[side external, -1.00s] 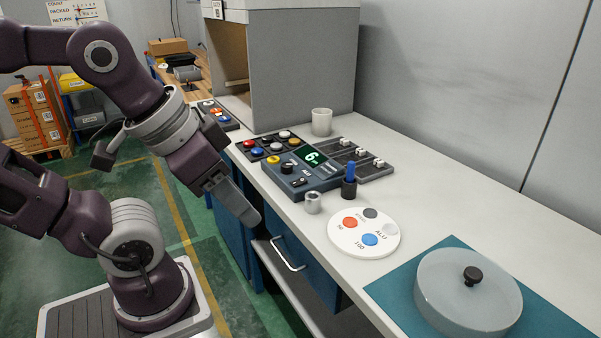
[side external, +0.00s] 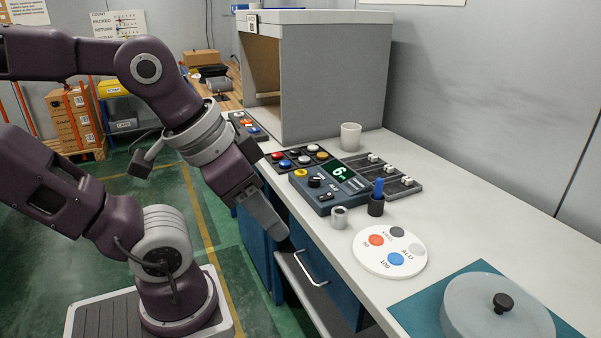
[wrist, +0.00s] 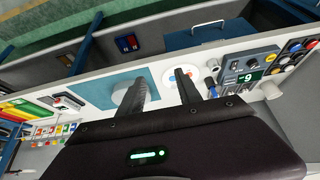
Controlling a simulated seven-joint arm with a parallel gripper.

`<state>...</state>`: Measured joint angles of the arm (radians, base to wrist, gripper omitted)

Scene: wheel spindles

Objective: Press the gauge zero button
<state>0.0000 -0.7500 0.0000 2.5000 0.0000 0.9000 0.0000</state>
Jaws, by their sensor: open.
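The gauge (side external: 334,185) is a blue-grey box on the bench with a green display reading 6. Its top carries a yellow round button (side external: 301,173), a black knob (side external: 314,182) and a small dark switch. I cannot read which control is marked zero. The gauge also shows upside down at the right of the wrist view (wrist: 244,70). My gripper (side external: 277,228) points down in front of the bench's front edge, left of the gauge and apart from it. In the wrist view its two fingers (wrist: 160,76) are spread, with nothing held between them.
A panel of coloured buttons (side external: 298,158) sits behind the gauge. A metal cylinder (side external: 339,217), a blue-topped black holder (side external: 377,200), a white disc (side external: 374,264) and a white cup (side external: 350,136) stand near it. A lidded round container (side external: 480,318) is at front right.

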